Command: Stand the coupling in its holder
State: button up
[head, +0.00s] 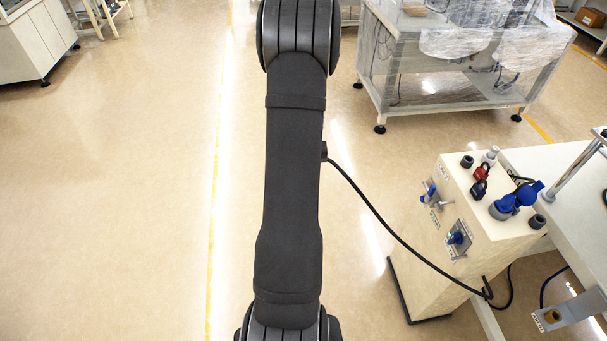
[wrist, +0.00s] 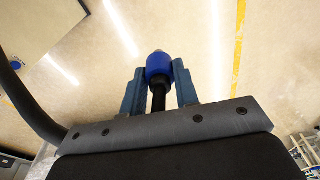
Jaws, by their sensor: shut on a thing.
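The coupling (wrist: 158,72), a blue collar with a pale tip and a black stem, is between the two blue-grey fingers of my gripper (wrist: 159,66) in the wrist view. My gripper is shut on it, with its tip pointing away from the wrist. My gripper and the coupling do not show in the head view. A grey labelled bracket (head: 572,311) with a brass-coloured round part sits at the lower right of the head view. It may be the holder, but I cannot tell for sure.
A black cable (head: 380,222) runs from my arm towards a hook there. A wrapped machine (head: 450,85) stands behind. The left floor is clear.

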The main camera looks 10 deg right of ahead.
jog(key=w+d+r+m, duration=0.1)
jog(key=w+d+r, duration=0.1)
jog(key=d, duration=0.6)
jog(key=w+d+r+m, duration=0.2)
jog(key=d, duration=0.7)
jog(key=w+d+r+m, duration=0.1)
jog(key=w+d+r, duration=0.15)
jog(key=d, duration=0.55)
jog(key=s+d+r+m, duration=0.2)
jog(key=s+d+r, duration=0.15)
jog(key=d, duration=0.55)
jog(key=s+d+r+m+h, duration=0.15)
jog(key=s+d, duration=0.25)
jog(key=d, duration=0.5)
jog(key=s+d+r+m+y, duration=0.1)
jog(key=s+d+r+m, duration=0.2)
jog(key=d, duration=0.7)
jog(key=shift+n+h, duration=0.25)
jog(key=shift+n, duration=0.5)
jog(key=shift+s+a+f, duration=0.1)
jog(key=shift+s+f, duration=0.1)
jog(key=shift+f, duration=0.8)
jog(key=shift+s+a+f, duration=0.1)
jog(key=shift+s+f, duration=0.05)
jog(key=shift+f, duration=0.85)
jog(key=shift+s+f, duration=0.2)
jog(key=shift+f, duration=0.8)
jog(key=shift+f, duration=1.35)
